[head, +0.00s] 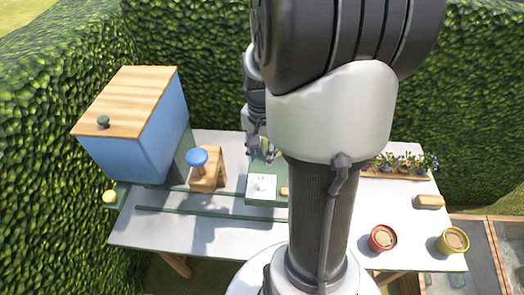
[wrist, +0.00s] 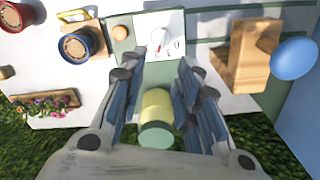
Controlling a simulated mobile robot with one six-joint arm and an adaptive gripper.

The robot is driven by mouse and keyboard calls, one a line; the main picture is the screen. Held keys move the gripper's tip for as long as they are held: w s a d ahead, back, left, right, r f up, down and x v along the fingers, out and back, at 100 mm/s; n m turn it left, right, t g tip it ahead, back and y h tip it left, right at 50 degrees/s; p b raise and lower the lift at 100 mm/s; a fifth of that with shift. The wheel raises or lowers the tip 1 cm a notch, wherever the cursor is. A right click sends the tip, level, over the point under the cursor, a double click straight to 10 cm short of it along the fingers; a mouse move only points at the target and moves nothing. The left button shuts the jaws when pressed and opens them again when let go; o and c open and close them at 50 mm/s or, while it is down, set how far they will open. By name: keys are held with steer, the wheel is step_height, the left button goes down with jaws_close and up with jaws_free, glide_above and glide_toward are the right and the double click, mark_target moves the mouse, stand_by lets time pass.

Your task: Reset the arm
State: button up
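My gripper (head: 261,154) hangs over the back of the green panel (head: 272,195) on the white table, partly hidden behind my own arm. In the wrist view my gripper (wrist: 160,58) has its two fingers apart, with a gap between them. A yellow cylinder with a pale green end (wrist: 157,108) shows in that gap. I see no finger clearly touching it. A white dial plate with a red-marked knob (wrist: 160,38) lies past the fingertips, and it also shows in the head view (head: 262,187).
A blue box with a wooden top (head: 140,125) and a wooden block with a blue knob (head: 207,175) stand left. Hedges enclose the table.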

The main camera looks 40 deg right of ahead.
steer(key=shift+a+r, duration=0.1)
stand_by(0.5)
steer(key=s+a+r+n+t+b, duration=0.1)
steer(key=s+a+r+n+b, duration=0.1)
steer(key=a, duration=0.5)
steer(key=s+a+r+n+t+b, duration=0.1)
steer(key=s+a+n+t+b, duration=0.1)
steer(key=a+n, duration=0.5)
steer(key=s+a+r+n+t+b, duration=0.1)
steer(key=s+a+r+n+b, duration=0.1)
steer(key=s+a+n+b, duration=0.1)
steer(key=s+a+n, duration=0.1)
steer(key=s+a, duration=0.1)
steer(key=a, duration=0.1)
steer(key=shift+s+a+r+n+t, duration=0.2)
steer(key=shift+a+r+n+t, duration=0.1)
steer(key=shift+a+n, duration=0.1)
steer(key=shift+d, duration=0.15)
